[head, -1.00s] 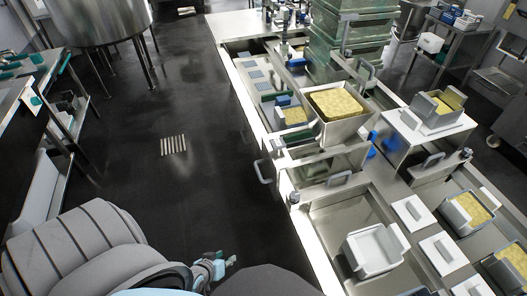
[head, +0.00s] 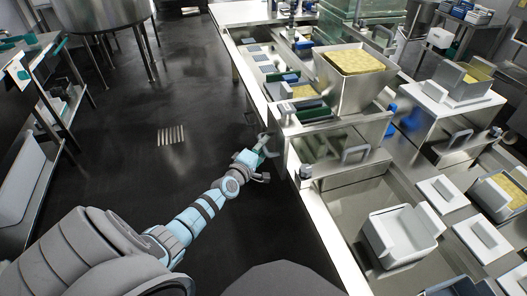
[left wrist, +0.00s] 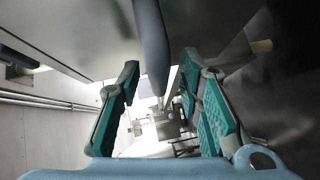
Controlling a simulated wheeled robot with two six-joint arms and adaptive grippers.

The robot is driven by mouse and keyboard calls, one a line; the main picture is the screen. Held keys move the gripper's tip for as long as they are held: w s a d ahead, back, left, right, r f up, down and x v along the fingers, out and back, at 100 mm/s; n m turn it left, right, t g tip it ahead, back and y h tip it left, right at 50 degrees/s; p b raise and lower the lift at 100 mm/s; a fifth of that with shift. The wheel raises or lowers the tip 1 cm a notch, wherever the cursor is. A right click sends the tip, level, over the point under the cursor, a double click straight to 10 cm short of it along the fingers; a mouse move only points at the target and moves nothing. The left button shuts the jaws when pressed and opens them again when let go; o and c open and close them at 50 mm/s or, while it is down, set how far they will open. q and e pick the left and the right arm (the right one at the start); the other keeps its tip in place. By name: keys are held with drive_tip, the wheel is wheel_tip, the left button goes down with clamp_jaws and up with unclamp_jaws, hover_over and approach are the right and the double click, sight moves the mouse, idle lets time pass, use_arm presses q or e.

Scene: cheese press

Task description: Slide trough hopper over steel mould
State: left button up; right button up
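The trough hopper appears to be the steel box (head: 345,90) heaped with yellow curd, standing over the steel trough line in the head view. A grey bar handle juts from the bench's left side beside my left gripper (head: 264,151). In the left wrist view this grey bar (left wrist: 150,45) hangs between the two teal-padded fingers of my left gripper (left wrist: 160,70). The fingers are apart, with gaps to the bar on both sides. A steel mould with curd (head: 492,195) stands at the right; I cannot tell which mould is meant. My right gripper is not in view.
A steel stand (head: 445,110) carries another curd-filled box. An empty white mould (head: 400,237) and white lids (head: 443,194) lie in the near trough. Another bar handle (head: 355,147) is on the bench front.

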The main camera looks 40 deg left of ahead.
use_arm(q)
drive_tip(key=shift+w, duration=0.35)
clamp_jaws()
